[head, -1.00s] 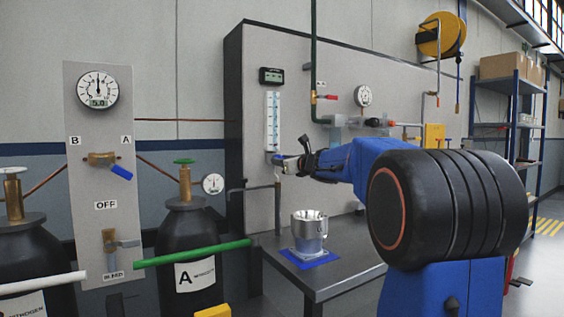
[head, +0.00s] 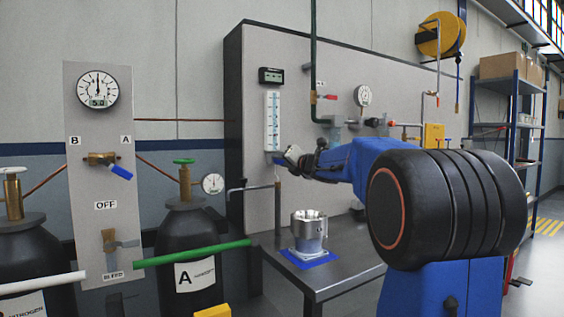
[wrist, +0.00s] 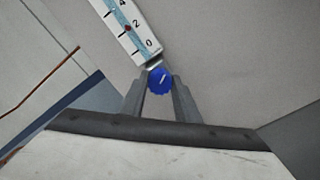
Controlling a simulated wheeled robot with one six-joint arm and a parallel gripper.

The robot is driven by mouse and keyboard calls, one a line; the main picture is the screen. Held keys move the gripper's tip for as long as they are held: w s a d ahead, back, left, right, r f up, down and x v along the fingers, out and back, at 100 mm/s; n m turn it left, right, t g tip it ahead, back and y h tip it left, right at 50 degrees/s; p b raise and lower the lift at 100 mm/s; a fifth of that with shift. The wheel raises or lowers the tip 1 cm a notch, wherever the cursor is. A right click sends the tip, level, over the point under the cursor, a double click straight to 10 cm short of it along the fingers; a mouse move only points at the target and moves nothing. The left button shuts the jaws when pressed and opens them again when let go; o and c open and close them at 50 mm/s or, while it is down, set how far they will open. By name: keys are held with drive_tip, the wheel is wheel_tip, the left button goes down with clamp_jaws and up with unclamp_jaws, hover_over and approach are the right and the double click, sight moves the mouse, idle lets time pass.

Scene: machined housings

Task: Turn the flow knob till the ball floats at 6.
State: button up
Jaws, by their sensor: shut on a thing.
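The flow meter (head: 272,121) is a white upright scale on the grey panel. In the wrist view its lower end (wrist: 130,27) shows the marks 0, 2 and 4, and a small red ball (wrist: 127,28) sits close to the 2 mark. The blue flow knob (wrist: 160,80) with a white pointer line is just below the scale; in the head view only a bit of the knob (head: 277,160) shows. My gripper (wrist: 159,92) is shut on the knob, one finger on each side. The ball is too small to read in the head view.
A steel jug (head: 309,226) stands on a blue mat on the bench (head: 345,275) below my arm. A bent pipe (head: 262,187) is just below the knob. Gauges, valves and pipes are on the panel right of the meter. Gas cylinders (head: 184,245) stand at left.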

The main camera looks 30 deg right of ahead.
drive_tip(key=shift+f+m, duration=0.2)
drive_tip(key=shift+m, duration=10.2)
drive_tip(key=o, duration=1.1)
drive_tip(key=shift+c, duration=0.2)
